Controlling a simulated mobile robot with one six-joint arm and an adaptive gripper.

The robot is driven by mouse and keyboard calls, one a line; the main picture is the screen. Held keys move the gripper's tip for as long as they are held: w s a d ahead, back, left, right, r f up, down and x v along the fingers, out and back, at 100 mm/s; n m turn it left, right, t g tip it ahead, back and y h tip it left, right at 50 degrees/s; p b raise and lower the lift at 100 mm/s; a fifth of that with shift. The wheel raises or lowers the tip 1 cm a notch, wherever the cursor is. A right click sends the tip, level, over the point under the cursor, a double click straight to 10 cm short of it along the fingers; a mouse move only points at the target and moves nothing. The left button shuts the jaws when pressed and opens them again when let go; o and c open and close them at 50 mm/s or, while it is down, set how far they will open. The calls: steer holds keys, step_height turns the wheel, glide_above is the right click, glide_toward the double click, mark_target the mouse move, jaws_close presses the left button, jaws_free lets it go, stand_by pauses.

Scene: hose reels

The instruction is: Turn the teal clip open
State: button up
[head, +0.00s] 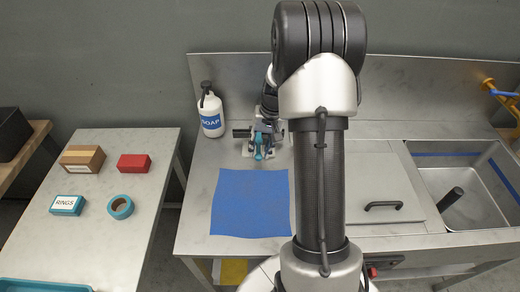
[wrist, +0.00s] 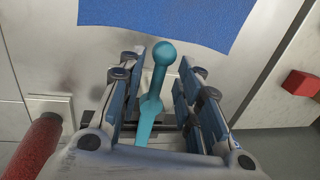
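The teal clip (wrist: 157,85) shows in the wrist view as a lever with a round knob at its end. It stands between the two blue-padded fingers of my gripper (wrist: 163,92), with a gap on each side. My gripper is open around it and does not appear to touch it. The clip's base is partly hidden by my gripper. In the head view the teal clip (head: 259,150) shows small on the steel counter, with my gripper (head: 264,134) over it.
A blue mat (head: 250,203) lies in front of the clip. A soap bottle (head: 210,112) stands to the left. A lid with a black handle (head: 383,205) and a sink (head: 470,190) are to the right. A side table holds a red box (head: 134,163) and other items.

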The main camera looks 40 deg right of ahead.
steer(key=shift+f, duration=0.1)
jaws_close()
stand_by(0.4)
